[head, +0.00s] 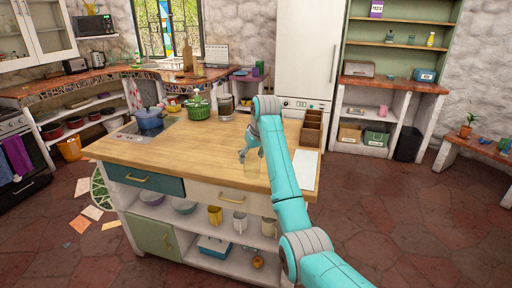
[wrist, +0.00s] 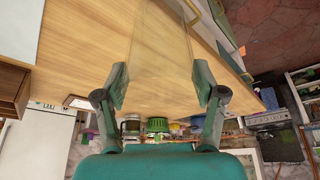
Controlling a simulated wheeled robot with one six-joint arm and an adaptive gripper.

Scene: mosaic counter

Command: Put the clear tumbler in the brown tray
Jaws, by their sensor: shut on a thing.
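The clear tumbler (wrist: 160,45) is between the two fingers of my gripper (wrist: 161,82) in the wrist view, with a finger against each side. In the head view the tumbler (head: 252,169) shows faintly near the front edge of the wooden counter, beside my arm. I cannot tell whether its base touches the counter. The brown tray (head: 312,128), with divided compartments, stands at the counter's right end, behind and right of my gripper. Part of the tray (wrist: 12,88) shows at the left edge of the wrist view. My arm hides some of the counter between them.
A white sheet (head: 305,168) lies in front of the tray. The wooden counter's middle (head: 190,150) is clear.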

